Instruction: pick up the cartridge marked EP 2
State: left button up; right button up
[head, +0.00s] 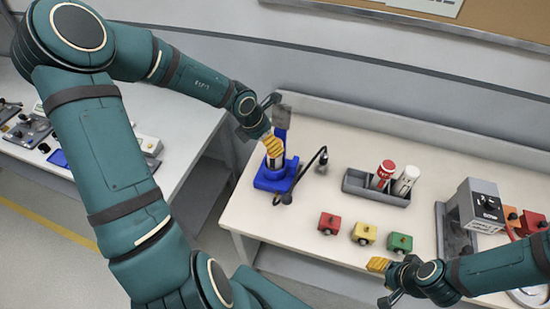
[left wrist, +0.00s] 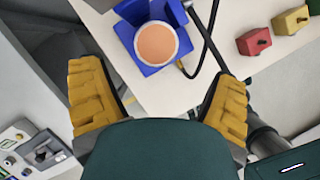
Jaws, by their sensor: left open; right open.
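A red cylinder with a white band (head: 384,174) and a white cylinder (head: 406,180) stand in a grey tray on the light table. Their markings are too small to read, so I cannot tell which is EP 2. A blue stand (head: 270,178) holds another cylinder, whose round orange top (left wrist: 157,43) shows in the left wrist view. My left gripper (head: 268,132) is open above the blue stand, its yellow fingers apart on either side in the left wrist view (left wrist: 160,90). It partly hides that cylinder in the head view. My right gripper (head: 384,280) is open and empty at the table's front edge.
Red (head: 330,223), yellow (head: 364,233) and green (head: 399,244) blocks sit in front of the grey tray (head: 360,186). A black jointed arm (head: 318,160) rises beside the blue stand. A grey machine (head: 478,205) stands at right. Another table (head: 180,105) is at left, across a gap.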

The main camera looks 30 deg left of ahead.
pick_arm(q)
jog(key=a+b+x, duration=0.1)
jog(key=b+x, duration=0.2)
jog(key=x, duration=0.4)
jog(key=shift+w+d+f, duration=0.2)
jog(key=shift+d+f, duration=0.05)
jog(key=c, duration=1.3)
